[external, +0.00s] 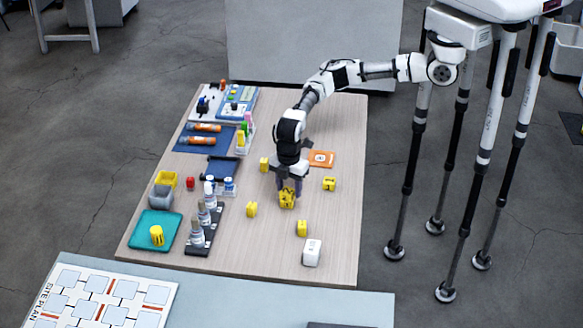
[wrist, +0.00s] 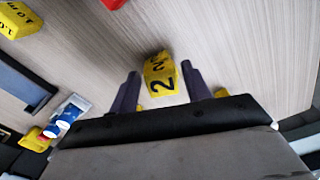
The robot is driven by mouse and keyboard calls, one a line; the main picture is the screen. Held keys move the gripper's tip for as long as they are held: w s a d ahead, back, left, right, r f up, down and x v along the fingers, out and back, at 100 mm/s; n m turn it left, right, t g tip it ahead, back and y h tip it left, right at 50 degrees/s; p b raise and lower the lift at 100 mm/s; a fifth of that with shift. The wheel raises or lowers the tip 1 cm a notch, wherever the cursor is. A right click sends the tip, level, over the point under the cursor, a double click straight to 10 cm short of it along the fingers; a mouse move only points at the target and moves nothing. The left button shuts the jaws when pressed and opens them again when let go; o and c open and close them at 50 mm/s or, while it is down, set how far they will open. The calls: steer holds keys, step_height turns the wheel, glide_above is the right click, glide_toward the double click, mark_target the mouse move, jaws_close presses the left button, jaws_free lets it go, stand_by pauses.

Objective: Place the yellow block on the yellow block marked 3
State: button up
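My gripper (external: 289,186) points down over the wooden table, and its fingers also show in the wrist view (wrist: 162,84). Its two dark fingers are apart, one on each side of a yellow block (external: 287,198) with a black 2 on its face in the wrist view (wrist: 160,76). Narrow gaps show between the block and the fingers. Other yellow blocks stand around it: one behind left (external: 264,163), one right (external: 329,183), one front left (external: 251,209) and one front right (external: 301,228). I cannot read a 3 on any of them.
A yellow object (external: 157,236) stands on a teal mat (external: 143,229). A white cube (external: 312,252) is near the front edge. An orange card (external: 321,158) lies behind right. A dark rack of bottles (external: 205,228) and bins (external: 161,196) line the left. The table's right strip is clear.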

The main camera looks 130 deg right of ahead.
mark_target(289, 189)
steer(key=shift+o, duration=0.4)
step_height(289, 189, up, 12)
steer(key=b, duration=0.2)
steer(key=shift+r+b, duration=0.15)
steer(key=shift+b, duration=0.15)
